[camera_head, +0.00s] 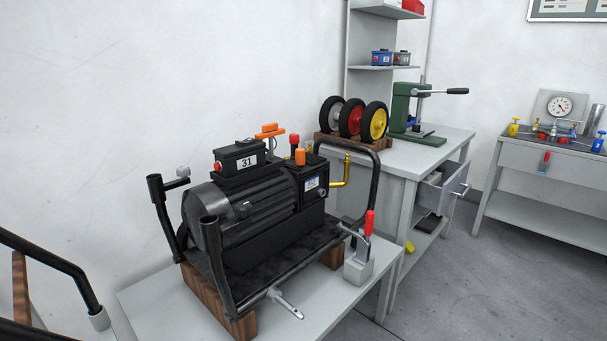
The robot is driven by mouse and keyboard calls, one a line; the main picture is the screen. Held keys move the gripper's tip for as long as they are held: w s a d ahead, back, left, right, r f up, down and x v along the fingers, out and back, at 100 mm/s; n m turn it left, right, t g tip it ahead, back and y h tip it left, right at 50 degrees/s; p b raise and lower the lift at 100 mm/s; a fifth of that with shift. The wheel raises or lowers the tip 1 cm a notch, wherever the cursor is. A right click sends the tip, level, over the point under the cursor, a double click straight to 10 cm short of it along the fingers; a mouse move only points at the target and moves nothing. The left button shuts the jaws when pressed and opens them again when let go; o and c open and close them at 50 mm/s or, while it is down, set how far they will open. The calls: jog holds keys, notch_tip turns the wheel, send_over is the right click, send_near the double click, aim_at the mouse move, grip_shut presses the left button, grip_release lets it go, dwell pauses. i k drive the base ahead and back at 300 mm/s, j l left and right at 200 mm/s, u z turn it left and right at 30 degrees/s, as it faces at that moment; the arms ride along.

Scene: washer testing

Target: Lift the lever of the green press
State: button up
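The green press (401,106) stands on the far grey workbench (440,146), right of the wheels and some way off. Its lever (438,92) sticks out to the right, roughly level, and ends in a black grip (457,91). A dark plate lies at the foot of the press. I see nothing touching the lever. My gripper is not in view.
A black motor unit (245,215) in a tubular frame fills the near table (330,300). A red-handled clamp (369,224) stands at its right. Three wheels (351,119) sit left of the press. An open drawer (443,190) juts out below. Floor (440,290) is clear at right.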

aim_at(459, 91)
jog(key=i+j, duration=0.15)
jog(key=i, duration=1.05)
jog(key=i+l+z, duration=0.1)
jog(key=i+z, duration=0.7)
jog(key=i+l+u, duration=0.1)
jog(key=i, duration=0.55)
